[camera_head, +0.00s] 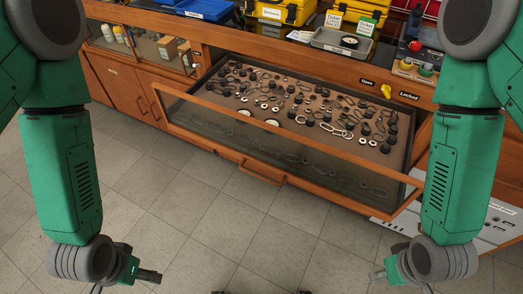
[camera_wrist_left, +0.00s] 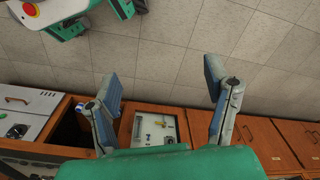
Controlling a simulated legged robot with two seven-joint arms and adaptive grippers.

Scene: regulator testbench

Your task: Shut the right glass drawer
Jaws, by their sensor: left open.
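The right glass drawer (camera_head: 300,155) is pulled far out of the wooden bench in the head view. It has a glass front in a wooden frame and a wooden handle (camera_head: 262,173) low on that front. Its tray is full of small rings, dark round parts and links. My left gripper (camera_head: 152,276) is low at the left, apart from the drawer; in the left wrist view its two fingers (camera_wrist_left: 161,86) are spread with nothing between them. My right gripper (camera_head: 376,276) is low at the right, also apart from the drawer; its finger opening is not clear.
A yellow knob (camera_head: 386,90) sits between "Open" and "Locked" labels above the drawer. A closed glass-fronted compartment (camera_head: 140,45) is at the left, above wooden cabinet doors (camera_head: 118,90). A grey tray (camera_head: 341,40) and yellow cases stand on the bench. The tiled floor in front is clear.

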